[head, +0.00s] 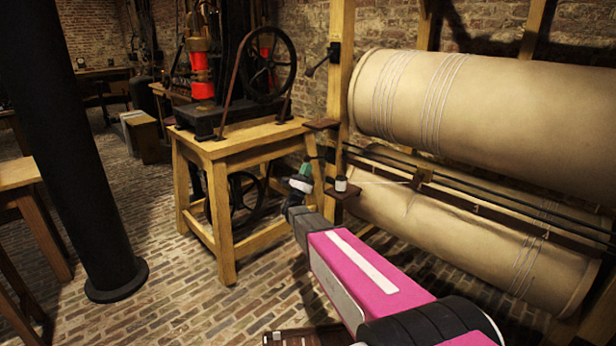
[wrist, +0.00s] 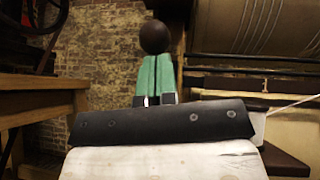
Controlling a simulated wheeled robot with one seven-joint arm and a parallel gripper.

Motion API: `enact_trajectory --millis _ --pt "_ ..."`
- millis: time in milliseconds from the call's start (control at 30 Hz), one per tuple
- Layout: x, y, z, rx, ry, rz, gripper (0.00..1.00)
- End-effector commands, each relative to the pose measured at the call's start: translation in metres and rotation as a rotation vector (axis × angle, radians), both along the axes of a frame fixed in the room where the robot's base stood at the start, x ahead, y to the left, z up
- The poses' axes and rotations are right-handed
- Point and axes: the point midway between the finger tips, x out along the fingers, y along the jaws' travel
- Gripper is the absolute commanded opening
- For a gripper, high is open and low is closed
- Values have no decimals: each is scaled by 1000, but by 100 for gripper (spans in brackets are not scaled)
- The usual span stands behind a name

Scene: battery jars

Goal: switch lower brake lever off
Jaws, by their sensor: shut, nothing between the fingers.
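My gripper (head: 305,168) is at the lower part of the wooden post, its green fingers shut and empty. In the wrist view the green fingers (wrist: 155,78) stand together. A dark round knob (wrist: 155,37) shows right at their tips, apparently the lower brake lever's end. I cannot tell whether the fingers touch it. The lower lever's black bracket (head: 331,155) is on the post in the head view; its arm is mostly hidden or too small to make out. The upper lever (head: 322,60) is higher on the same post, slanting down to the left.
A small white jar (head: 341,183) stands on a brown shelf (head: 350,191) close right of my gripper. Large beige rollers (head: 490,110) fill the right. A wooden stand (head: 225,200) with a wheel machine is left.

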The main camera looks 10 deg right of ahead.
Motion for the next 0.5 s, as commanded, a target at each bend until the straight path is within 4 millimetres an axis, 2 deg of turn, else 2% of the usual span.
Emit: enact_trajectory --millis 33,200,500 --pt "-3 0 8 29 19 1 0" --pt "-2 0 24 121 85 0 0" --pt "2 -3 39 139 101 -1 0"
